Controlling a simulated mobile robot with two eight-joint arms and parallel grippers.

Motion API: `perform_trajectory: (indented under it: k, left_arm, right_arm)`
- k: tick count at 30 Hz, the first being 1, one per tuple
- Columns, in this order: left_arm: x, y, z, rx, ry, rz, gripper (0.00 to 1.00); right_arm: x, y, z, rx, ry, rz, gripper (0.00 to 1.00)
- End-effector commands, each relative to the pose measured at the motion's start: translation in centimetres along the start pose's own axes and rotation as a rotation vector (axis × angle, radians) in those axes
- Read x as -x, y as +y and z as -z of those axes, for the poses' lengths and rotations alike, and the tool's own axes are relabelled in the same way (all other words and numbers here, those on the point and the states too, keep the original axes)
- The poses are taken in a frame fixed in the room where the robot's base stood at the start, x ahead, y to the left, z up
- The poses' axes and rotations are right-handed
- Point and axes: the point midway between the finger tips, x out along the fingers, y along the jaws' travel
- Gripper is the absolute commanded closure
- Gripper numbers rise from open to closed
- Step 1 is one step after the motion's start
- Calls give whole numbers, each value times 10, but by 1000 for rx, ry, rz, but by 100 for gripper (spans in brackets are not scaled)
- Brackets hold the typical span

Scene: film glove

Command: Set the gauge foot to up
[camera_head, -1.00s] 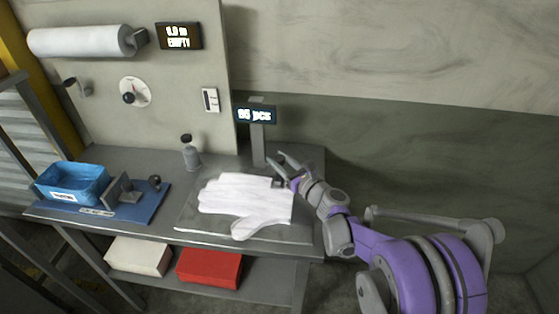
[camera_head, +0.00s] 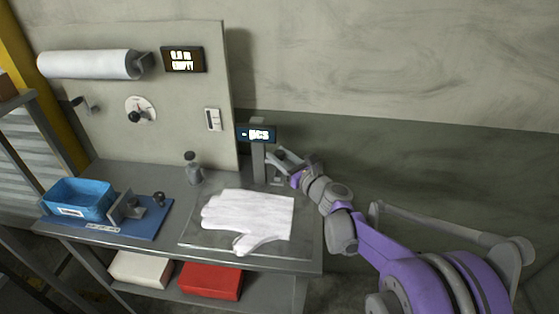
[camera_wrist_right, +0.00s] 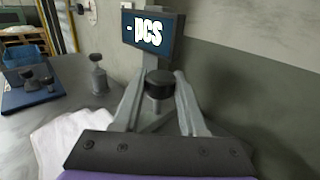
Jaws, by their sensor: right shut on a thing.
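The gauge is a grey post (camera_head: 259,165) with a dark display (camera_head: 256,133) reading "- PCS", at the back of the bench. In the right wrist view, the gauge's foot shows as a black round knob on a short grey stem (camera_wrist_right: 159,84), between my fingers. My right gripper (camera_wrist_right: 158,104) is shut on it; in the head view the gripper (camera_head: 277,160) is beside the post, above the bench. The foot's underside is hidden. A white glove (camera_head: 247,216) lies flat on a grey plate (camera_head: 203,243) in front of the post. My left gripper is not in view.
A blue bin (camera_head: 80,199) and a small clamp-like fixture (camera_head: 128,207) stand on a blue board at the left. A grey bottle (camera_head: 193,169) stands behind the glove. A panel with a white roll (camera_head: 90,65) rises at the back. The wall is close behind the gauge.

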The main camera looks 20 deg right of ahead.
Motion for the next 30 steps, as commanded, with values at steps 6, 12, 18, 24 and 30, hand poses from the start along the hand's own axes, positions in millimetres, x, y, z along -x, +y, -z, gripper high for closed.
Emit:
perform_trajectory:
  k: [6, 12, 18, 24, 30]
  left_arm:
    - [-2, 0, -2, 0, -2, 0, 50]
    - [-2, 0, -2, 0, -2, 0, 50]
    - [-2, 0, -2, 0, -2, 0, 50]
    - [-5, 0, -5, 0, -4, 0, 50]
    - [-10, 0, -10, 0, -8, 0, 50]
  right_arm:
    - [0, 0, 3, -1, 1, 1, 50]
    - [0, 0, 3, -1, 1, 1, 28]
    - [0, 0, 3, 0, 1, 1, 28]
    - [19, 0, 4, 0, 2, 3, 28]
    - [61, 0, 5, 1, 3, 4, 28]
